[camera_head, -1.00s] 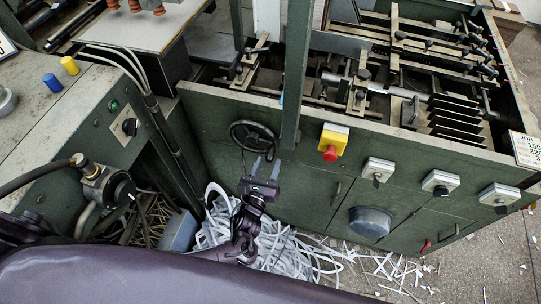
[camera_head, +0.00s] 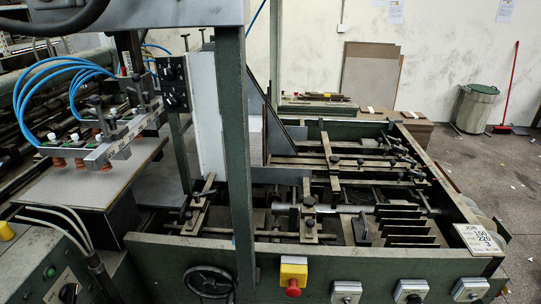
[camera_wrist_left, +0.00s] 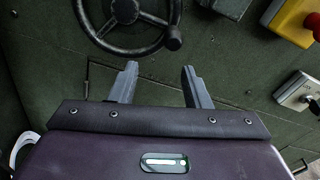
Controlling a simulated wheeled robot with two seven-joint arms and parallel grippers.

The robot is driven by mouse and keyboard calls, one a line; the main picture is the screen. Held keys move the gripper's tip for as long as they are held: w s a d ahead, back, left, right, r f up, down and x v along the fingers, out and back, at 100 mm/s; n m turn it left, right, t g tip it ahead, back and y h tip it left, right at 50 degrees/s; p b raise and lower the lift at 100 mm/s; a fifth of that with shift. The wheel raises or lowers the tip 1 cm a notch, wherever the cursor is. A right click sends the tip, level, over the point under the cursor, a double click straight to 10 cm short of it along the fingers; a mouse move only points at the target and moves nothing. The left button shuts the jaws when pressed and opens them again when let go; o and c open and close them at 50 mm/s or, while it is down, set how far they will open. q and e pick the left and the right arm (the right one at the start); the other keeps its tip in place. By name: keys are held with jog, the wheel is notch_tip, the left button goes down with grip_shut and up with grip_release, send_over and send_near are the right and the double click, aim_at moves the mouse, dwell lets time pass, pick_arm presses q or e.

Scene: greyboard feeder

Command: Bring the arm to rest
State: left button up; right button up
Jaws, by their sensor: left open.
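My left gripper (camera_wrist_left: 157,85) shows in the left wrist view with its two grey fingers apart and nothing between them. It faces the machine's green front panel (camera_wrist_left: 220,60), just below a black handwheel (camera_wrist_left: 125,12). Whether the fingertips touch the panel is hard to tell; they look clear of it. In the head view neither of my grippers nor my arms show. My right gripper is in no current view.
The green feeder machine (camera_head: 150,250) fills the middle, with a yellow and red stop button (camera_head: 293,275) and several switch boxes on its front. A dark upright post (camera_head: 238,160) stands in front. Open floor (camera_head: 490,180), a bin (camera_head: 474,108) and a red broom (camera_head: 508,90) are at right.

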pick_arm(q)
jog(key=s+a+f+n+g+y+b, duration=0.1)
jog(key=s+a+f+n+g, duration=0.3)
jog(key=f, duration=0.4)
jog(key=s+a+f+n+g, duration=0.2)
jog(key=s+f+n, duration=0.1)
jog(key=f+n, duration=0.35)
jog(key=s+a+f+n+g+y+b, duration=0.1)
jog(key=s+a+f+n+g, duration=0.25)
jog(key=f, duration=0.55)
jog(key=s+f+n+g, duration=0.2)
jog(key=s+f+n, duration=0.2)
jog(key=s, duration=0.4)
jog(key=s+f+n+g+h+b, duration=0.1)
jog(key=s+f+n+g, duration=0.1)
jog(key=s+f+n, duration=0.2)
jog(key=s+f+n+g, duration=0.3)
jog(key=s+n, duration=0.5)
jog(key=s, duration=0.6)
jog(key=shift+d+f+n+h, duration=0.2)
jog(key=shift+f+n+h, duration=0.15)
jog(key=shift+f, duration=0.4)
jog(key=shift+w, duration=0.1)
